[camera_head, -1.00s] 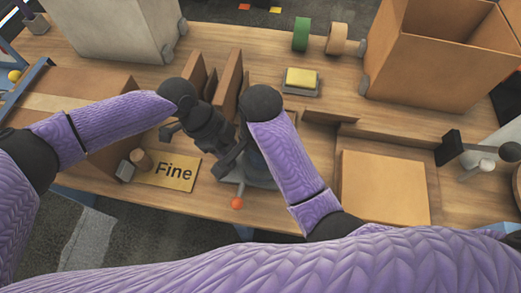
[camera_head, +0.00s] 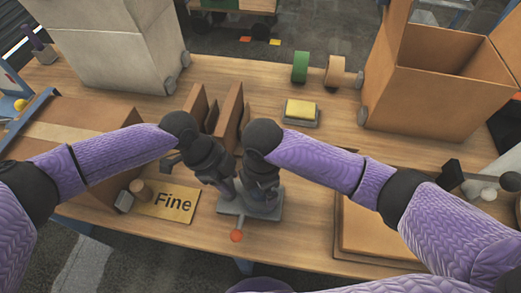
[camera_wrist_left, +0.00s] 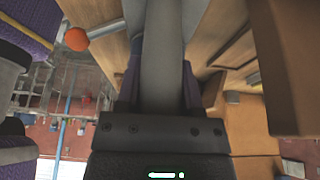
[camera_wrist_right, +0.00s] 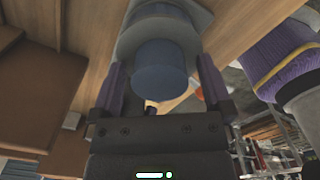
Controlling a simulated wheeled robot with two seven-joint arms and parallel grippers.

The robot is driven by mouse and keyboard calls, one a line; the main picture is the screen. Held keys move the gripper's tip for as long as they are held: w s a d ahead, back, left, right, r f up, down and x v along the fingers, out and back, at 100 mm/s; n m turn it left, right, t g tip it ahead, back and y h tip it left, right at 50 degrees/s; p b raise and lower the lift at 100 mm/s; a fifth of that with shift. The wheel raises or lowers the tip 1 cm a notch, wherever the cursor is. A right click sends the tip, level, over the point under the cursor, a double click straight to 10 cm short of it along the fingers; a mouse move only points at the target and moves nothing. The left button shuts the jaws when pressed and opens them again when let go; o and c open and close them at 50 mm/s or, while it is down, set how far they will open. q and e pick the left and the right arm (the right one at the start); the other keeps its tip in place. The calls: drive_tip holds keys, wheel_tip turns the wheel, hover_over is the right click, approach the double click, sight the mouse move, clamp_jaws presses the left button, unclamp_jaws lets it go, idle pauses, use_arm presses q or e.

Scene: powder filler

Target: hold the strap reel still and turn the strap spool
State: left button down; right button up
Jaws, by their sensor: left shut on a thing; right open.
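The strap reel's grey base (camera_head: 262,210) stands at the front of the wooden table. A lever with an orange ball (camera_head: 236,236) sticks out from it towards me. My left gripper (camera_head: 230,188) is at the reel's left side. In the left wrist view its fingers close on a grey upright part of the reel (camera_wrist_left: 163,50). My right gripper (camera_head: 262,190) is at the reel's right side, pointing down. In the right wrist view its open fingers stand either side of the blue-grey round strap spool (camera_wrist_right: 160,82). Both grippers hide much of the reel in the head view.
A "Fine" sign (camera_head: 168,204) lies left of the reel, by a small wooden knob (camera_head: 140,190). Upright brown boards (camera_head: 228,108) and a yellow block on a grey tray (camera_head: 300,108) stand behind. Cardboard boxes flank the table; a flat brown panel (camera_head: 372,230) lies right.

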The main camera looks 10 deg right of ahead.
drive_tip(key=n, duration=0.5)
drive_tip(key=shift+w+n, duration=0.1)
drive_tip(key=shift+n, duration=0.2)
wheel_tip(320, 180, up, 12)
drive_tip(key=n, duration=0.3)
drive_tip(key=shift+a, duration=0.15)
use_arm(q)
drive_tip(key=shift+c, duration=0.8)
unclamp_jaws()
